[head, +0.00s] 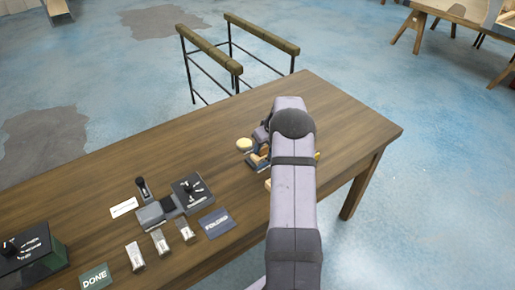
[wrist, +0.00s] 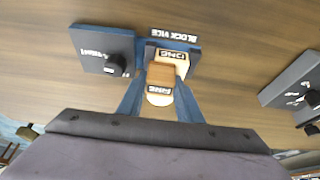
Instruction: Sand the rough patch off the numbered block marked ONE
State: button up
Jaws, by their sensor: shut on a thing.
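The block vice (wrist: 194,52), blue with a dark name plate, stands on the table in the wrist view. A pale wooden block marked ONE (wrist: 181,57) sits in it. My gripper (wrist: 160,88) is shut on a wooden sanding block (wrist: 161,73) with a pale rounded end and a label that seems to read FINE. The sanding block is right at block ONE and overlaps it in view; I cannot tell whether they touch. The rough patch cannot be made out. In the head view my arm hides the gripper and most of the vice (head: 258,161).
A dark box with a knob (wrist: 103,50) stands left of the vice in the wrist view. In the head view, another dial box (head: 192,190), several small metal pieces (head: 160,242), a FOLDING plate (head: 216,222) and a DONE plate (head: 95,277) lie left of my arm. The table's far middle is clear.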

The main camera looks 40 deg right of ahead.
jog(key=shift+d, duration=0.9)
jog(key=shift+a+p, duration=0.2)
jog(key=shift+p, duration=0.3)
jog(key=shift+a+f+b, duration=0.1)
jog(key=shift+a+b, duration=0.55)
jog(key=shift+a, duration=2.45)
notch_tip(320, 180, up, 8)
jog(key=p, duration=0.4)
